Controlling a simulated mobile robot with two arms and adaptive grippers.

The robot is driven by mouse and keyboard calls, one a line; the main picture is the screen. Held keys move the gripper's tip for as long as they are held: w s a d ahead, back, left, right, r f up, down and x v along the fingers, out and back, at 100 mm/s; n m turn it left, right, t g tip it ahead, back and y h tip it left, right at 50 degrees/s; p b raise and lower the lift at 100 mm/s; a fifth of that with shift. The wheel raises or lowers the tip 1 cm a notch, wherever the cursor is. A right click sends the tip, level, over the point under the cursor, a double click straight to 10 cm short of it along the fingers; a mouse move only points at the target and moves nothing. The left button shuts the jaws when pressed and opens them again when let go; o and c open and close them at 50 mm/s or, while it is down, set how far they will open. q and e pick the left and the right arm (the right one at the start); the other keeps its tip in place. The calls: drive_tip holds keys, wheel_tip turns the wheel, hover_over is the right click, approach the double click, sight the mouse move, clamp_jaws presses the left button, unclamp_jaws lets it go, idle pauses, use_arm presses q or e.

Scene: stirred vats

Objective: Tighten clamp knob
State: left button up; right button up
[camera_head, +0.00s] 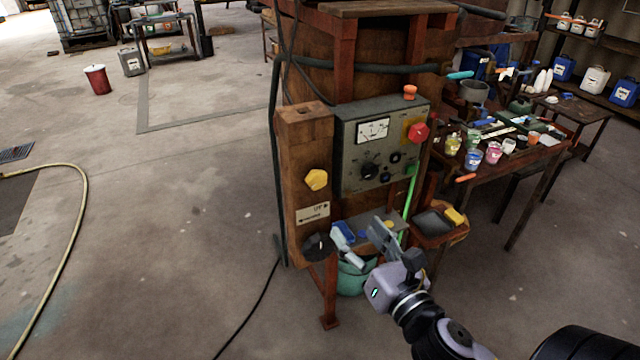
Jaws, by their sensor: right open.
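Two knobs sit on the wooden post (296,215) at the left of the machine. One is a yellow lobed knob (316,180); the other is a black knob (318,246) lower down, below a small arrow label (312,212). I cannot tell which is the clamp knob. My right gripper (388,238) is open and empty, to the right of the black knob and apart from it. It is in front of the low shelf under the control box. My left gripper is out of view.
A grey control box (378,150) with dials and a red button (418,132) is above my right gripper. A blue-handled brush (345,240) and a green bucket (352,278) are close by. A table (530,160) with cups stands right. The floor at left is mostly clear.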

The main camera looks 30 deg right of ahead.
drive_tip(key=b, duration=0.3)
approach(319, 182)
drive_tip(key=w+p, duration=0.1)
drive_tip(key=w, duration=0.3)
drive_tip(key=w+p, duration=0.1)
drive_tip(key=w, duration=0.3)
drive_tip(key=shift+d+r+p, duration=0.1)
drive_tip(key=shift+d+p, duration=0.15)
drive_tip(key=shift+p, duration=0.05)
drive_tip(key=shift+w, duration=0.7)
drive_tip(key=shift+c, duration=0.3)
drive_tip(key=c, duration=1.1)
